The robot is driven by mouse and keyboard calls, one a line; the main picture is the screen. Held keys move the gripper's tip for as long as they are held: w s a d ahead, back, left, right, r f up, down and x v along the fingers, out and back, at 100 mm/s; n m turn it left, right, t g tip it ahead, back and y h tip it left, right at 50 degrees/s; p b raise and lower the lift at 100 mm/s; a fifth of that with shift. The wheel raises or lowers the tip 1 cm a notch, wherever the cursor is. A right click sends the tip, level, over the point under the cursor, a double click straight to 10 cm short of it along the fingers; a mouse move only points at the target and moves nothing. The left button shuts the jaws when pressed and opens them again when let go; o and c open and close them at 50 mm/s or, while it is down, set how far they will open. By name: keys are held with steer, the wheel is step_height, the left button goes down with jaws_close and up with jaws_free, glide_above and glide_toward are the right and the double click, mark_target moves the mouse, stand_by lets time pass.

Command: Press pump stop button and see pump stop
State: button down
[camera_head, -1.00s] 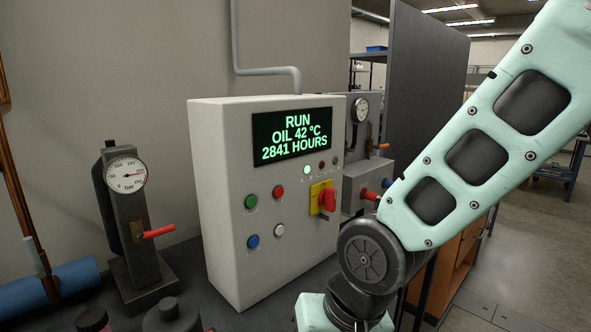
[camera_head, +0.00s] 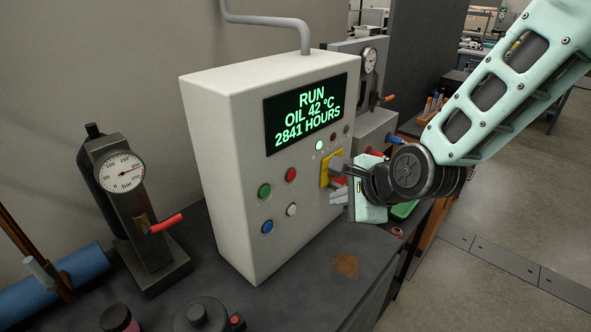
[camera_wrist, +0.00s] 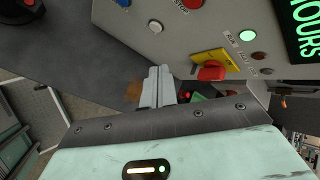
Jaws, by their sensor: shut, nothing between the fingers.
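The white control box stands on the dark bench with a red button (camera_head: 291,174) on its front. In the wrist view this red button (camera_wrist: 190,4) is cut by the top edge, with "STOP" lettered beside it. The display (camera_head: 306,110) reads RUN, OIL 42 °C, 2841 HOURS, and a green lamp (camera_head: 319,146) is lit. My gripper (camera_head: 338,195) is shut and empty, to the right of and below the red button, apart from it. It partly hides the switch on the yellow plate. Its closed fingers (camera_wrist: 158,72) also show in the wrist view.
A green button (camera_head: 264,191), a blue button (camera_head: 267,227) and a white button (camera_head: 291,209) sit near the red one. A red rotary switch (camera_wrist: 211,71) on a yellow plate is close to my fingers. A gauge stand (camera_head: 139,215) is left of the box.

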mark_target(291, 175)
steer(key=w+a, duration=0.6)
steer(key=shift+a+p, duration=0.15)
steer(key=shift+p, duration=0.2)
steer(key=shift+w+a, duration=0.1)
steer(key=shift+w, duration=0.05)
stand_by(2.1)
steer(key=shift+w+a, duration=0.2)
steer(key=shift+w, duration=0.05)
steer(key=shift+w+a, duration=0.25)
steer(key=shift+a, duration=0.05)
stand_by(0.7)
steer(key=shift+s+d+b, duration=0.55)
stand_by(0.4)
